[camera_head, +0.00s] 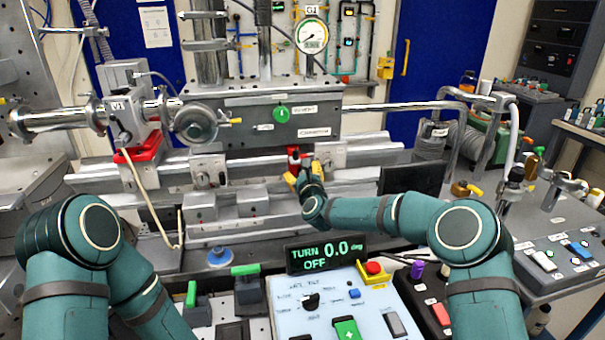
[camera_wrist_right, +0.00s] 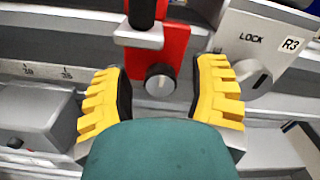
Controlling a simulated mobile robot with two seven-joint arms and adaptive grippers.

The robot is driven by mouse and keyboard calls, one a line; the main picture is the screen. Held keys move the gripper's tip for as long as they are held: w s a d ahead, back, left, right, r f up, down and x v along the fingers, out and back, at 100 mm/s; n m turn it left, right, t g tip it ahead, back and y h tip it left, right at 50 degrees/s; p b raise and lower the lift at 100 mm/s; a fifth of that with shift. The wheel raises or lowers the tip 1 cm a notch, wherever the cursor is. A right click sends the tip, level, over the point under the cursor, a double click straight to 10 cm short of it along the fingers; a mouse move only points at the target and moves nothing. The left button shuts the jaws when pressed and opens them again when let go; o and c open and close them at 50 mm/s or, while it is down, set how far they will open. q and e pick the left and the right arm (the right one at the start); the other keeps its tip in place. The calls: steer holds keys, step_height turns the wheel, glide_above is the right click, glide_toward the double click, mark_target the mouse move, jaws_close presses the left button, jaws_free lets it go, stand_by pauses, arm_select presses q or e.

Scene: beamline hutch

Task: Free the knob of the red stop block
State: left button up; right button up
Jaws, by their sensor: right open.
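The red stop block (camera_head: 294,158) sits on the rail at the middle of the bench in the head view, partly hidden by my right gripper. In the right wrist view the red stop block (camera_wrist_right: 173,55) shows a round grey knob (camera_wrist_right: 160,81) with a light mark, on its lower front. My right gripper (camera_wrist_right: 161,85) is open, with a yellow finger on each side of the knob, apart from it. In the head view my right gripper (camera_head: 297,177) reaches up to the block from the front. My left arm shows at the left; its gripper is out of view.
A display (camera_head: 325,253) reads TURN 0.0 deg, OFF. A control panel (camera_head: 335,305) and red button (camera_head: 373,268) lie in front.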

steer(key=shift+w, duration=0.15)
jaws_close()
steer(key=shift+n, duration=3.4)
jaws_free()
